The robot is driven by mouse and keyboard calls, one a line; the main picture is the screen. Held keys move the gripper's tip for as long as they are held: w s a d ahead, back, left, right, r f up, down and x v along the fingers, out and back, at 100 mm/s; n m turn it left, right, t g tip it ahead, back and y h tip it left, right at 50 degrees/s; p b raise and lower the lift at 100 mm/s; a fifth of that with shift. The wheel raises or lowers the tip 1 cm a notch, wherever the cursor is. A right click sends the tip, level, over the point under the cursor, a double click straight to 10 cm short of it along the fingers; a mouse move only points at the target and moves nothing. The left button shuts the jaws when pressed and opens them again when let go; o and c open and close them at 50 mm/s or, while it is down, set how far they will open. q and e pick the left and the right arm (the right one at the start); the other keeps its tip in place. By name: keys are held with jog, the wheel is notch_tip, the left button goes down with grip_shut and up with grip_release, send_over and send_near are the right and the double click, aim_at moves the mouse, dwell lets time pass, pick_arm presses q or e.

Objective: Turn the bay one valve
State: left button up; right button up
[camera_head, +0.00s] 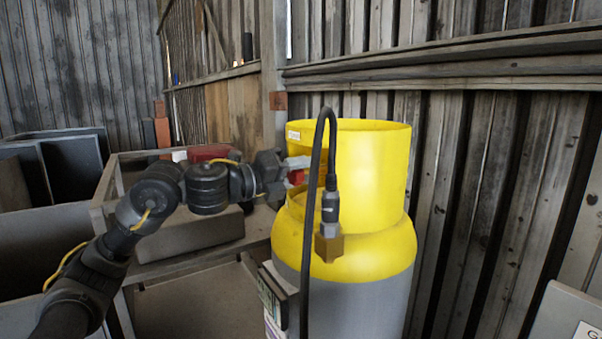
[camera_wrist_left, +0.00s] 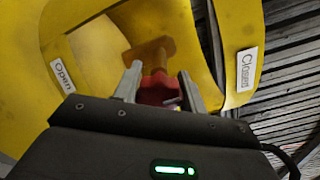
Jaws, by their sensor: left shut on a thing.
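A large gas cylinder with a yellow collar (camera_head: 375,165) and grey body stands in the middle of the head view. Its red valve handle (camera_wrist_left: 158,89) sits inside the collar opening, on a brass-coloured stem (camera_wrist_left: 150,54); the handle also shows in the head view (camera_head: 296,177). My left gripper (camera_wrist_left: 159,80) is shut on the red handle, with one finger on each side. In the left wrist view an "Open" label (camera_wrist_left: 63,77) is on the left of the collar and a "Closed" label (camera_wrist_left: 246,69) on the right. My right gripper is not in view.
A black hose (camera_head: 308,215) with a brass fitting (camera_head: 328,246) hangs in front of the cylinder. A shelf frame (camera_head: 190,258) with boxes stands left of it. A corrugated wall (camera_head: 460,180) is close behind and to the right.

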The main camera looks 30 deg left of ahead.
pick_arm(q)
jog(key=o, duration=1)
jog(key=shift+c, duration=0.2)
jog(key=shift+s+a+f, duration=0.1)
jog(key=shift+s+a, duration=0.15)
jog(key=shift+s, duration=0.05)
jog(key=b+v, duration=0.4)
jog(key=v, duration=0.6)
